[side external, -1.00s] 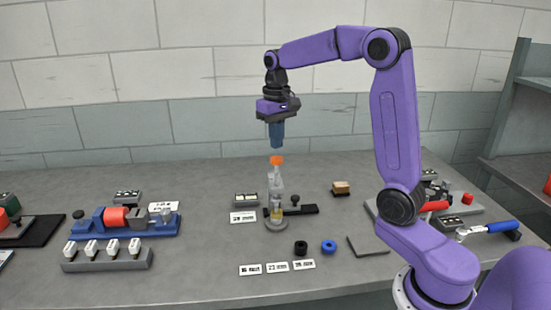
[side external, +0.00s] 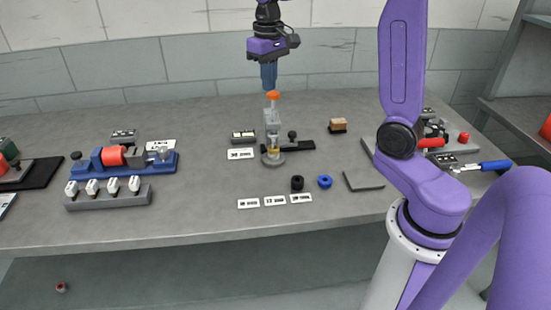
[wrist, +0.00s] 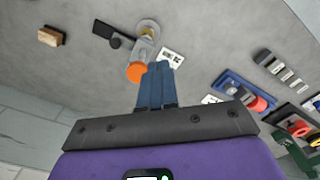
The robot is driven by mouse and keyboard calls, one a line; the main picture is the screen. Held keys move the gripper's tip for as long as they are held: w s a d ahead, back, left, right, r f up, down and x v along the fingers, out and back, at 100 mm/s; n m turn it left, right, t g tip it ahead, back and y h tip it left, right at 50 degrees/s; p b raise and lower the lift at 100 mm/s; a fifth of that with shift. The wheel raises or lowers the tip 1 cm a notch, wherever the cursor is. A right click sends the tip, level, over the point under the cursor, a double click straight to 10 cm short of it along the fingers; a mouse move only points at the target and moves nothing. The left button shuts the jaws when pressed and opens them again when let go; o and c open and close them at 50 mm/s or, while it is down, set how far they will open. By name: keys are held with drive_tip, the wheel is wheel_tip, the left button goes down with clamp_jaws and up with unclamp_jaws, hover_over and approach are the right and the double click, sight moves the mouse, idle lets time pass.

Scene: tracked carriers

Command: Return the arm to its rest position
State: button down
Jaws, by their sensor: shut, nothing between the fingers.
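My gripper (side external: 269,87) is shut and empty, with its blue fingers pointing down. In the side view its fingertips are just above the orange top (side external: 273,95) of an upright grey fixture (side external: 271,118) on a round base; I see no clear contact. In the wrist view the shut fingers (wrist: 160,66) stand in the middle, and the orange top (wrist: 137,72) shows just left of their tips. The purple arm is mine and is raised over the bench, its upper part cut off by the top of the side view.
The grey bench (side external: 220,185) holds a blue fixture with a red cylinder (side external: 113,156) and a rack of white pieces (side external: 110,196) at left. A black ring (side external: 297,183) and a blue ring (side external: 325,182) lie near the front. A blue-handled tool (side external: 495,165) lies at right.

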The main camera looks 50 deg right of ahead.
drive_tip(key=s+a+f+n, duration=0.3)
drive_tip(key=s+a+n, duration=0.25)
drive_tip(key=s, duration=0.45)
drive_tip(key=s+a+f+n, duration=0.2)
drive_tip(key=s+a+n, duration=0.3)
drive_tip(key=s, duration=0.4)
drive_tip(key=s+f+n, duration=0.2)
drive_tip(key=s+n, duration=0.1)
drive_tip(key=s, duration=0.6)
drive_tip(key=shift+a+f, duration=0.15)
drive_tip(key=shift+f, duration=0.25)
